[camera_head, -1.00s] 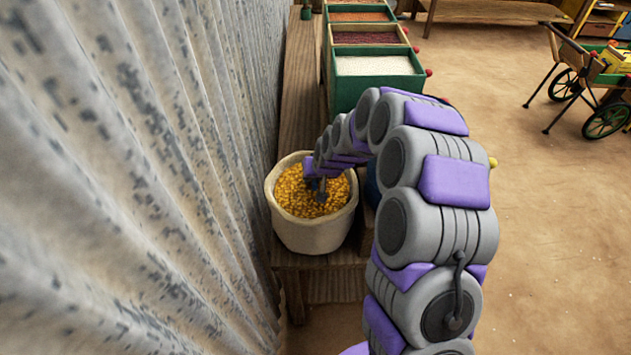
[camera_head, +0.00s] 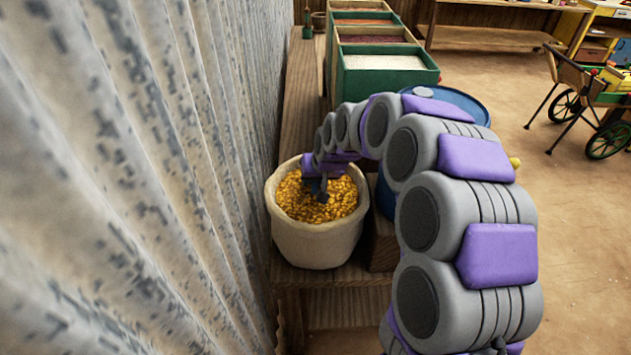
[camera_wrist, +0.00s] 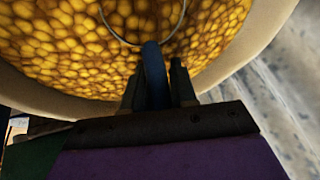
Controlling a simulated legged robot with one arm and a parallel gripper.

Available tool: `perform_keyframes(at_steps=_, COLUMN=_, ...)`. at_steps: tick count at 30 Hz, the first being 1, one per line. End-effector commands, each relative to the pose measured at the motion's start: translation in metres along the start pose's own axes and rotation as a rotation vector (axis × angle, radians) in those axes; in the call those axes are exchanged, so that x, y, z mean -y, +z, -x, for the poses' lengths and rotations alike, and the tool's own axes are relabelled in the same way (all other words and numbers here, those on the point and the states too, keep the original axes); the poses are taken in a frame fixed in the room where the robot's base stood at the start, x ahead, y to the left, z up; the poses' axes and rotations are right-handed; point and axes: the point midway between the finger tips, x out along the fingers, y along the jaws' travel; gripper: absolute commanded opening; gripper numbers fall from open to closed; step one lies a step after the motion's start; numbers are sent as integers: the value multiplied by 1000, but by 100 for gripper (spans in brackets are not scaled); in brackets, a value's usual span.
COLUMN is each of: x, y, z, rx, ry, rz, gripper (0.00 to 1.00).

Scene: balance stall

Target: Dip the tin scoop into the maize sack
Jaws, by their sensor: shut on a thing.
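The maize sack (camera_head: 316,243) is a cream, open-topped sack full of yellow maize (camera_head: 340,200) on a wooden bench. My gripper (camera_head: 318,187) is over the sack's mouth, low at the maize. In the wrist view my gripper (camera_wrist: 158,92) is shut on the blue handle of the tin scoop (camera_wrist: 153,66). The scoop's thin rim shows as a curved line against the maize, with kernels inside the curve. Most of its bowl cannot be made out, so how deep it sits is unclear. The head view hardly shows the scoop.
A corrugated metal wall (camera_head: 150,150) stands close on the left. Behind the sack are green grain bins (camera_head: 385,80) on the bench (camera_head: 302,110). A blue drum (camera_head: 462,103) stands behind my arm. A cart (camera_head: 590,100) is far right; the dirt floor between is clear.

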Motion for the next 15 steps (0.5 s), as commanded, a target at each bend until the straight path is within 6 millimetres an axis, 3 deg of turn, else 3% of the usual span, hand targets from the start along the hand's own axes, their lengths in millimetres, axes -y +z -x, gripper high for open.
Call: perform_keyframes(at_steps=15, x=4, y=-11, z=24, rx=-2, ry=-2, rz=-1, gripper=0)
